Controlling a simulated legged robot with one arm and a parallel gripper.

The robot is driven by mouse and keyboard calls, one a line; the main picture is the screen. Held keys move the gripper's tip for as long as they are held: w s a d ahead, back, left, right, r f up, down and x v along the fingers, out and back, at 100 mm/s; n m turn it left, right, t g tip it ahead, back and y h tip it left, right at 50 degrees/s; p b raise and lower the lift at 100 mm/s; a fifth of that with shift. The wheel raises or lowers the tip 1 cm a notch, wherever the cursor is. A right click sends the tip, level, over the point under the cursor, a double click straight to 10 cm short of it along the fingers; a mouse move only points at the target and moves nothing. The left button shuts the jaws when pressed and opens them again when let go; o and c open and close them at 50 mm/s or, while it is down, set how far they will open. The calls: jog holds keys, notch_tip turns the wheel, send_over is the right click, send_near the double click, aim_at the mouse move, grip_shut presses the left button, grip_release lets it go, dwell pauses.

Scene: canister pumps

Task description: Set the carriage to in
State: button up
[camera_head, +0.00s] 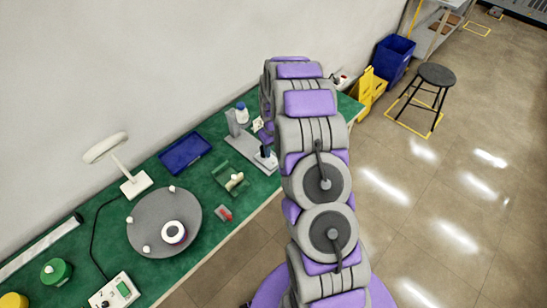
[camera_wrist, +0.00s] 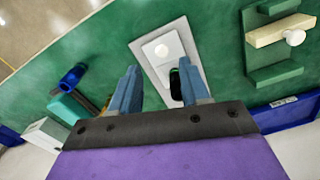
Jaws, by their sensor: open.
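A cream block with a white round knob (camera_wrist: 293,37) sits between green raised guides (camera_wrist: 275,73) at the upper right of the wrist view; it looks like the carriage. In the head view the cream block (camera_head: 234,181) lies on the green bench left of my arm. My gripper (camera_wrist: 160,82) is open and empty, its two blue fingers apart. The carriage is to the right of the fingers, clear of them. A grey plate (camera_wrist: 150,50) with a white square and a dark round part lies beyond and between the fingertips. In the head view my arm hides my gripper.
A blue tray (camera_head: 185,153) lies behind the carriage. A grey stand (camera_head: 238,124) is close to my arm. A red item (camera_head: 224,213) and a round grey turntable (camera_head: 148,222) are to the left. In the wrist view, a blue cylinder (camera_wrist: 73,76) is left of the fingers.

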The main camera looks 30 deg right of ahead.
aim_at(273, 160)
notch_tip(273, 160, down, 5)
jog(key=shift+a+f, duration=0.1)
jog(key=shift+a, duration=0.05)
jog(key=shift+c, duration=0.4)
grip_shut()
dwell(0.4)
